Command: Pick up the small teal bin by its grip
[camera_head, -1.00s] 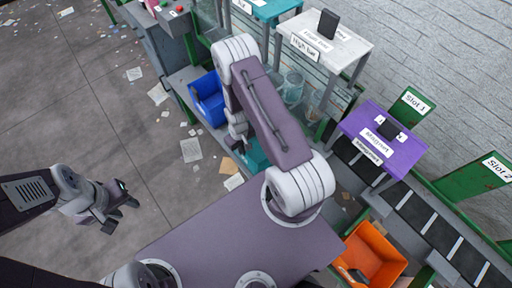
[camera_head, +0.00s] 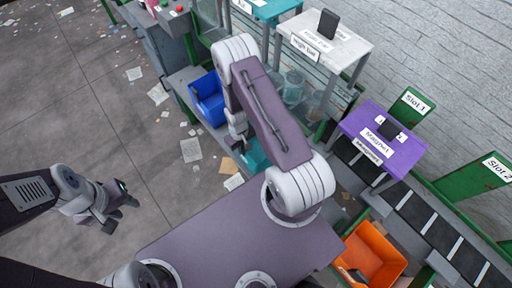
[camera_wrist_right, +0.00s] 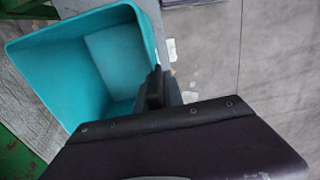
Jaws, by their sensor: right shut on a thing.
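The small teal bin (camera_head: 256,156) shows in the head view below my right forearm, which hides much of it. In the right wrist view the teal bin (camera_wrist_right: 105,60) fills the upper left, with its open inside facing the camera and looking empty. My right gripper (camera_wrist_right: 157,88) is shut at the bin's near right edge, on its grip; the grip itself is mostly hidden by the fingers. In the head view the right gripper (camera_head: 240,138) is beside the bin, partly covered by the arm. My left gripper (camera_head: 120,211) is open and empty over the floor at the left.
A blue bin (camera_head: 207,100) stands just behind the teal one. An orange bin (camera_head: 378,250) is at lower right by the belt (camera_head: 425,215). A purple table (camera_head: 405,152) and a white table (camera_head: 345,45) stand to the right. Papers litter the open floor at left.

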